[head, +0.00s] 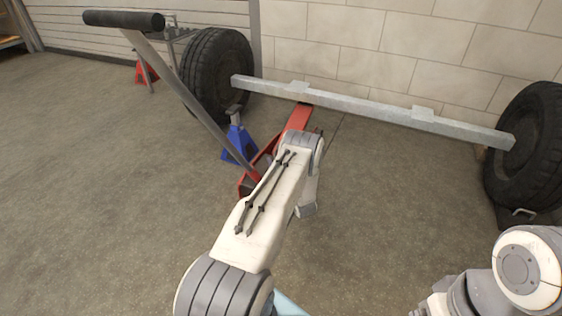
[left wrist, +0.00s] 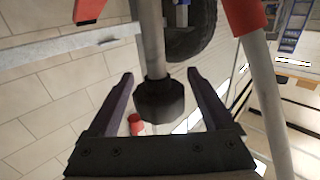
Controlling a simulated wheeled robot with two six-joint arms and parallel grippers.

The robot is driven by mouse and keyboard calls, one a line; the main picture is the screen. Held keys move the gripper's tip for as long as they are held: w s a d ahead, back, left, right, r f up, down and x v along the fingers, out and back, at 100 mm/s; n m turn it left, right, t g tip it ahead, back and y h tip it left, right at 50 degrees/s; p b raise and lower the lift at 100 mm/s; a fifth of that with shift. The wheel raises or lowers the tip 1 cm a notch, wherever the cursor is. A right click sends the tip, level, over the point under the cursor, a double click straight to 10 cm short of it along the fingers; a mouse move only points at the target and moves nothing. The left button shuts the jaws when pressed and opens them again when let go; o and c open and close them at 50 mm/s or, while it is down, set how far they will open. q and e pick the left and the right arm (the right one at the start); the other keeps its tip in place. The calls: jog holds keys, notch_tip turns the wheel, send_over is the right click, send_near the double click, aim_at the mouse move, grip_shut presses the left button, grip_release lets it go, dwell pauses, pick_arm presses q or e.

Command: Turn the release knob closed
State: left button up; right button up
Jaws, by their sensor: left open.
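The release knob (left wrist: 160,101) is dark and faceted, on the end of a grey metal shaft in the left wrist view. My left gripper (left wrist: 160,73) is open, with one finger on each side of the knob. Gaps show between the knob and both fingers. In the head view my left arm reaches over the red floor jack (head: 298,119) and hides the knob and the left gripper. The jack's long grey handle (head: 185,92) leans up to the left with a black grip. My right gripper is not in view.
A grey axle beam (head: 370,108) spans between two tires (head: 217,70) (head: 530,140) behind the jack. A blue jack stand (head: 238,145) is close left of the jack. A red stand (head: 146,72) is farther back. Open concrete floor lies at left and right front.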

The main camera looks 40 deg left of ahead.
pick_arm(q)
jog(key=p+v, duration=0.4)
jog(key=v, duration=0.6)
jog(key=shift+d, duration=0.15)
